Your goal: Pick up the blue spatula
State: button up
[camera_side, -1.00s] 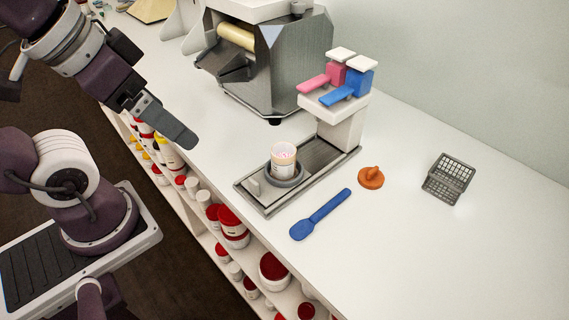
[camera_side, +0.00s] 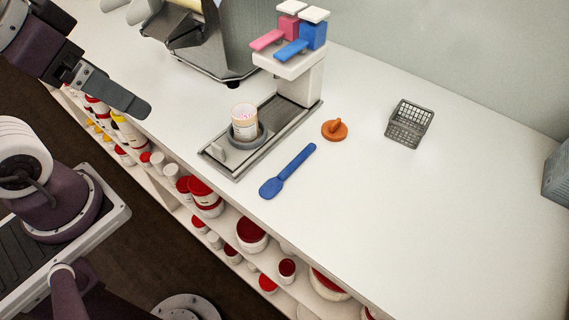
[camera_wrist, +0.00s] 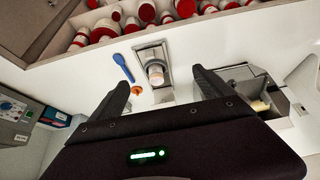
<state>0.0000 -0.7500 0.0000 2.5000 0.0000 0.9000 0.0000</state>
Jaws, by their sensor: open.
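The blue spatula (camera_side: 288,171) lies flat on the white counter, its wide end towards the front edge and its handle pointing back. It also shows in the wrist view (camera_wrist: 123,66), beyond my gripper and to the left. My gripper (camera_side: 143,108) is at the upper left in the side view, above the counter's front edge and well apart from the spatula. In the wrist view my gripper (camera_wrist: 165,84) has its two dark fingers spread wide with nothing held between them.
A metal-trayed stand (camera_side: 306,82) with pink and blue levers holds a paper cup (camera_side: 244,122) left of the spatula. An orange knobbed piece (camera_side: 334,130) and a grey wire basket (camera_side: 409,124) are to the right. Shelves of red-lidded tubs lie below.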

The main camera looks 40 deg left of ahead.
dwell(0.4)
jog(key=c, duration=1.1)
jog(key=shift+o, duration=0.2)
jog(key=g, duration=0.5)
send_over(297, 160)
jog(key=f, duration=0.9)
jog(key=a+f, duration=0.1)
jog(key=f, duration=0.4)
jog(key=shift+s+f, duration=0.1)
jog(key=shift+f, duration=0.1)
jog(key=shift+g, duration=0.3)
jog(key=f, duration=0.5)
jog(key=d+f, duration=0.1)
jog(key=f, duration=0.2)
jog(key=shift+f, duration=0.1)
